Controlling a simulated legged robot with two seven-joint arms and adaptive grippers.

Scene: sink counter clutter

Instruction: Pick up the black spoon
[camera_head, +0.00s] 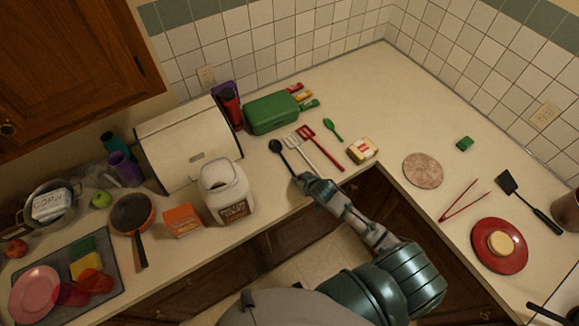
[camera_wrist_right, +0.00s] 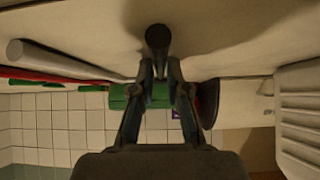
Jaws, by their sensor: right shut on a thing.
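In the right wrist view my right gripper (camera_wrist_right: 160,72) is shut around the dark handle (camera_wrist_right: 157,38), whose end sticks out past the fingertips. The dark bowl (camera_wrist_right: 209,103) shows behind the right finger. I cannot tell whether the spoon is clear of the counter. My left gripper is not in view.
The white turner (camera_head: 300,152) and red turner (camera_head: 322,150) lie close on the right. A white jar (camera_head: 227,192) stands on the left, and a green box (camera_head: 271,113) stands behind. A butter pack (camera_head: 362,150) is further right. The counter's right corner has free room.

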